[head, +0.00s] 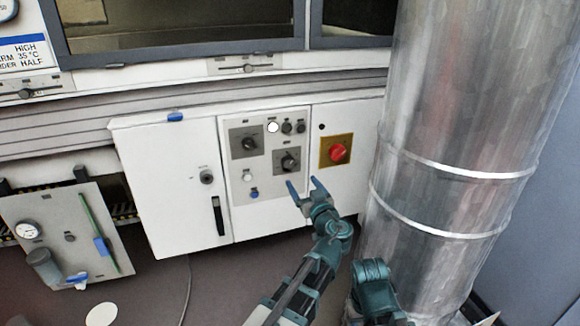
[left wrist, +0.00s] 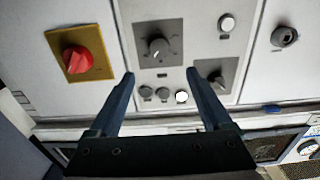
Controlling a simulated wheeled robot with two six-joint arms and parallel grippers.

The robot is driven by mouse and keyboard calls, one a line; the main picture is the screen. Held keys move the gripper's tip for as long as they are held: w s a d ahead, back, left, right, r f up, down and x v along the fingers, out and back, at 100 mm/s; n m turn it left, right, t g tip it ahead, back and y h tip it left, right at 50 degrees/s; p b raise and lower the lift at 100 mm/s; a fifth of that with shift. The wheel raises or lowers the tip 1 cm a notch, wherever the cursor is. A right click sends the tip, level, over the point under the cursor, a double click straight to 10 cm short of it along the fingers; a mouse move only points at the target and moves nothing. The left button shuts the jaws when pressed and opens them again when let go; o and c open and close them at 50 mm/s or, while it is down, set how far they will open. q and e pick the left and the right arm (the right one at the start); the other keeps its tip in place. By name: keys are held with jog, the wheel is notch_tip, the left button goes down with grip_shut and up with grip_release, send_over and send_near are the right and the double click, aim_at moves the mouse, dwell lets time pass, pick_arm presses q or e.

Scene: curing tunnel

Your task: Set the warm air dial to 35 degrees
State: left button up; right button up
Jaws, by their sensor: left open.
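Two dark dials sit on the grey control panel (head: 239,203) of a white cabinet. The lower right dial (head: 289,161) also shows in the left wrist view (left wrist: 158,46). The upper left dial (head: 249,143) also shows in the left wrist view (left wrist: 216,80). Their labels are too small to read, so I cannot tell which is the warm air dial. My left gripper (head: 303,183) is open and empty, in front of the panel below the lower right dial. In the left wrist view its fingertips (left wrist: 160,75) stand apart, with that dial between and beyond them. My right gripper is not seen.
A red rotary switch (head: 338,152) on a yellow plate is right of the panel. A large metal duct (head: 450,130) stands close on the right. A grey board (head: 60,235) with a gauge is at the left.

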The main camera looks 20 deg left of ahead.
aim_at(289, 163)
pick_arm(q)
jog(key=x, duration=1.1)
jog(key=shift+w+a, duration=0.15)
jog(key=c, duration=1.3)
grip_shut()
